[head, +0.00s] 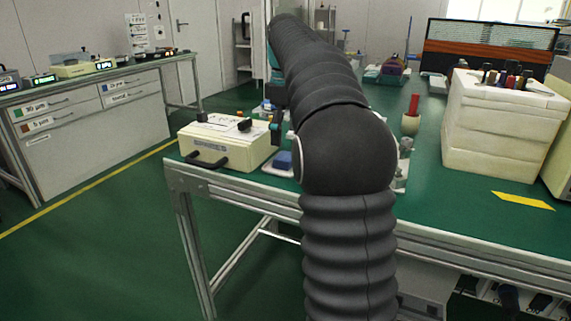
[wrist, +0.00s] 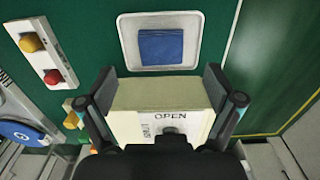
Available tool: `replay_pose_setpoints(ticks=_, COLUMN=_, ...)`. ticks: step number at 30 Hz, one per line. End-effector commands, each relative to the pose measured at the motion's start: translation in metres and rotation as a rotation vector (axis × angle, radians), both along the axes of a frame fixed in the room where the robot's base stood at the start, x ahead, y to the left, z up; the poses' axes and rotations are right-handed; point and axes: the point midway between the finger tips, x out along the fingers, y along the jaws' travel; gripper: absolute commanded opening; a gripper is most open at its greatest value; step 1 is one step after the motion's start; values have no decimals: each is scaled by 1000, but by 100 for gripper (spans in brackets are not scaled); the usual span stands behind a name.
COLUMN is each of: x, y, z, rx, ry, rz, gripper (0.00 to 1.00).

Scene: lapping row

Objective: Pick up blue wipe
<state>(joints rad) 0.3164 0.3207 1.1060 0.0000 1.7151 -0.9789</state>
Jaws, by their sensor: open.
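The blue wipe (wrist: 161,46) lies as a flat square on a small white tray (wrist: 126,28) in the wrist view. In the head view the wipe (head: 283,160) shows at the left edge of my arm, right of a cream box (head: 222,142). My gripper (wrist: 158,82) is open, with its fingers apart and nothing held between them. In the wrist view its fingertips are just below the tray in the picture, over a cream block marked OPEN (wrist: 158,97).
A white strip with yellow and red knobs (wrist: 42,56) lies left of the tray in the wrist view.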

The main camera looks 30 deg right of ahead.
Motion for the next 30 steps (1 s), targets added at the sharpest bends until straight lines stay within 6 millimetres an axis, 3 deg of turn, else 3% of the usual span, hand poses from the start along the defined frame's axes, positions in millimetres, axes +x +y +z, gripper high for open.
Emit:
replay_pose_setpoints(ticks=13, x=-1, y=2, z=-48, rx=1, ry=1, rz=0, gripper=92)
replay_pose_setpoints(ticks=23, x=-1, y=2, z=-54, rx=-1, ry=-1, rz=0, gripper=92)
replay_pose_setpoints(ticks=29, x=-1, y=2, z=-53, rx=0, ry=0, rz=0, gripper=44)
replay_pose_setpoints(ticks=30, x=-1, y=2, z=-54, rx=0, ry=0, rz=0, gripper=41)
